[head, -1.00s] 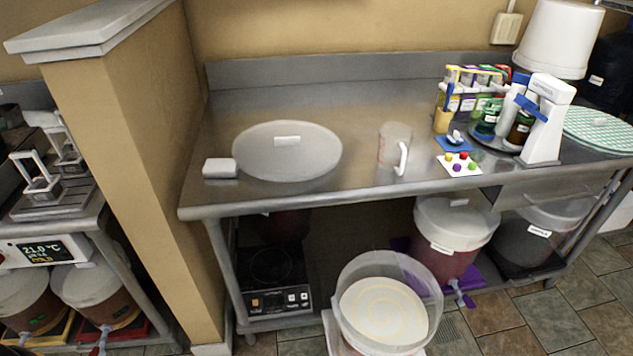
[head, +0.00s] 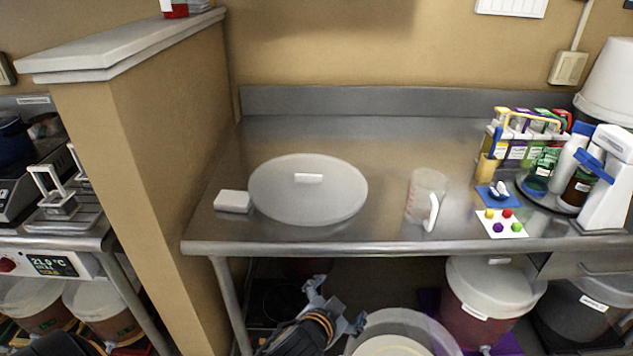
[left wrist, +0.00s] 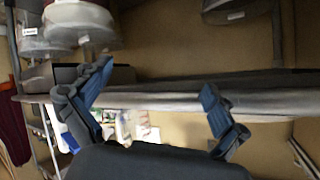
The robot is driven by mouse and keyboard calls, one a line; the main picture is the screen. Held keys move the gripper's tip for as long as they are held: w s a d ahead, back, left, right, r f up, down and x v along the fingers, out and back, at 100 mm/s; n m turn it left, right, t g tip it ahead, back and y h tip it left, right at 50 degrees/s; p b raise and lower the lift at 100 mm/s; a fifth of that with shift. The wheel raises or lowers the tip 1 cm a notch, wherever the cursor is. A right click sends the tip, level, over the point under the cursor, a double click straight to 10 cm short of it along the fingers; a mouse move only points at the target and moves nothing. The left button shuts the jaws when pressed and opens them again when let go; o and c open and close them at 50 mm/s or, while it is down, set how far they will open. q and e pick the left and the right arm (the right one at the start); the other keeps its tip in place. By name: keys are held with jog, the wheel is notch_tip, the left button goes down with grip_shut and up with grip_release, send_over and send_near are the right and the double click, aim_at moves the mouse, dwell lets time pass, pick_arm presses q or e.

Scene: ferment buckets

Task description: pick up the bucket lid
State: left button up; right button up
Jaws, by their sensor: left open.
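The bucket lid (head: 308,206) is a round, whitish disc lying flat on the left part of the steel table, with a small white label or grip (head: 308,178) on it. My left gripper (head: 337,301) is open and empty, low in front of the table, below its front edge and apart from the lid. In the left wrist view its two fingers (left wrist: 156,78) are spread, with the table edge running across behind them; I cannot make out the lid there. My right gripper is not in view.
A small white block (head: 232,202) sits left of the lid, and a clear pitcher (head: 426,190) stands to its right. The table's front edge (head: 400,247) lies between gripper and lid. An open clear bucket (head: 440,328) stands on the floor at right. The table behind the lid is clear.

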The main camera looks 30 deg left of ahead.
pick_arm(q)
jog(key=w+d+r+m+t+h, duration=0.3)
jog(key=w+r, duration=0.1)
jog(key=r, duration=0.4)
jog(key=w+d+r+m+t+h, duration=0.2)
jog(key=w+d+r+m+t, duration=0.1)
jog(key=r, duration=0.4)
jog(key=w+d+r+m+t+h, duration=0.3)
jog(key=w+d+r, duration=0.1)
jog(key=r, duration=0.4)
jog(key=d+r+m+g+h, duration=0.45)
jog(key=d+m+h, duration=0.25)
jog(key=m+h, duration=0.3)
jog(key=m+g+y, duration=0.7)
jog(key=g+y, duration=0.6)
jog(key=y, duration=0.7)
send_near(309, 175)
jog(key=p+x, duration=0.1)
jog(key=x, duration=0.2)
jog(key=shift+a+f, duration=0.15)
jog(key=shift+f, duration=0.05)
jog(key=p+x, duration=0.1)
jog(key=x, duration=0.4)
jog(key=shift+w+f, duration=0.1)
jog(key=c, duration=1.5)
